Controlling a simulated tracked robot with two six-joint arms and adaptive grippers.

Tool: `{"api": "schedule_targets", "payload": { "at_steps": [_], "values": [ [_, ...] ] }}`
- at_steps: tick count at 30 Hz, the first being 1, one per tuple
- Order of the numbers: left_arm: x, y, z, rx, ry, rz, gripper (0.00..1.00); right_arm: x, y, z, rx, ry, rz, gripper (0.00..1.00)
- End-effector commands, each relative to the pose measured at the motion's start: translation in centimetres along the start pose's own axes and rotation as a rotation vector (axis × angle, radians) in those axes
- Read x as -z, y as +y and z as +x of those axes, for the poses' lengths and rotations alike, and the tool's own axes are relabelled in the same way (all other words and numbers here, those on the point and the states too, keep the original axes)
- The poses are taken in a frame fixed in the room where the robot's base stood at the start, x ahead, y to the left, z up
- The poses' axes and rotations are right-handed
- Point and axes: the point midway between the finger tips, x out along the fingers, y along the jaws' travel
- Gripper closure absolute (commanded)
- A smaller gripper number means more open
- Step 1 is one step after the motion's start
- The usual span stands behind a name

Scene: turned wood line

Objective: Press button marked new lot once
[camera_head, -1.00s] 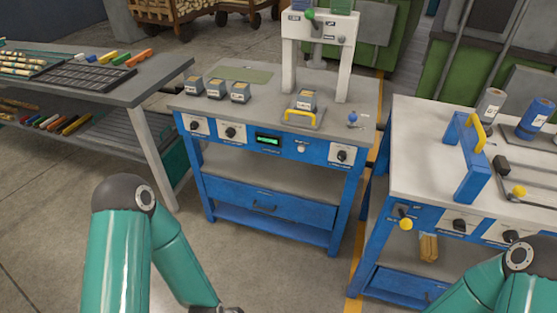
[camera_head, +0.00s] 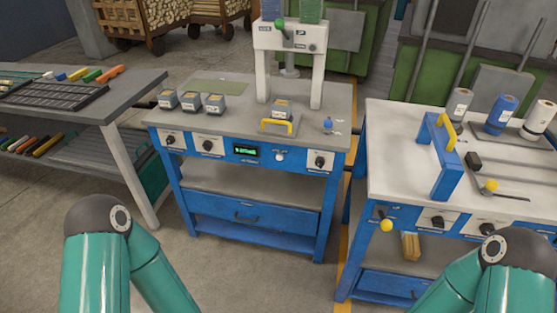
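A blue workbench (camera_head: 165,153) with a grey top stands in the middle of the view. Its front panel has a green-lit display (camera_head: 245,151), a small white round button (camera_head: 280,156) to the right of it, and dark knobs on white plates. The labels are too small to read, so I cannot tell which control is marked new lot. A small blue knob (camera_head: 328,124) is on the bench top at the right. My two teal arms show at the bottom left and bottom right, but both grippers are out of view.
A white press (camera_head: 290,37) stands at the back of the bench, with a yellow-handled tray (camera_head: 277,127) before it. Small labelled boxes (camera_head: 191,102) sit at the left. A second blue bench (camera_head: 400,190) stands right, a grey table (camera_head: 130,90) left. Floor before the middle bench is clear.

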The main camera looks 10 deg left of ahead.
Motion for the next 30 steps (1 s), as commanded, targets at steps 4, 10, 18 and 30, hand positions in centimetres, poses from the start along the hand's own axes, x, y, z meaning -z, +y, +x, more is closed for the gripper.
{"api": "schedule_targets", "payload": {
  "at_steps": [4, 10, 18, 30],
  "values": [
    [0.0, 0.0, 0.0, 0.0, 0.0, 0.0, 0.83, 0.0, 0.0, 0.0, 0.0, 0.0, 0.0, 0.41],
    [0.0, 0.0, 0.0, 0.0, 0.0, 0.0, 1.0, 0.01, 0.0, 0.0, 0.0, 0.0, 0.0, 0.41],
    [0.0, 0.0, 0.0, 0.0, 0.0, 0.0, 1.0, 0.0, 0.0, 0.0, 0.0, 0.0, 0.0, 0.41],
    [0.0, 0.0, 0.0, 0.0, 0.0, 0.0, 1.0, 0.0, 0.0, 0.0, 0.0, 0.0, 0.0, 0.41]
  ]
}}
